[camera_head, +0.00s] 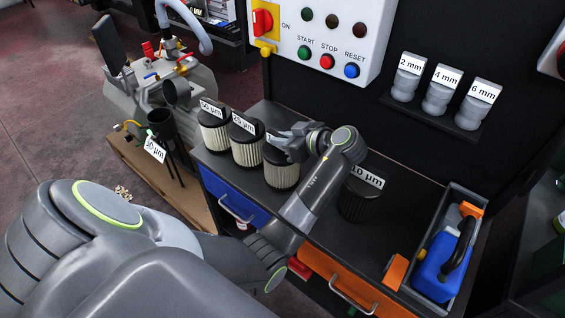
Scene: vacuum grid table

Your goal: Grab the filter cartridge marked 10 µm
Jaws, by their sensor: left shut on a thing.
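Several filter cartridges stand on the dark cabinet top. Three are pale and pleated with dark caps: one at the left (213,134), a second (247,151) with a tag partly legible as µm, and a third (281,176). My left gripper (283,142) is at the top of the third cartridge, shut on it; the gripper hides its tag, apart from a sliver at its left. A dark cartridge (358,204) stands to the right behind my left forearm; the visible part of its tag reads 10 µm. My right gripper is out of view.
A grey tray (447,207) with a blue jug (440,262) is at the right. A control panel (345,30) and a shelf (430,115) with 2, 4 and 6 mm parts are behind. A pump (185,90) stands left.

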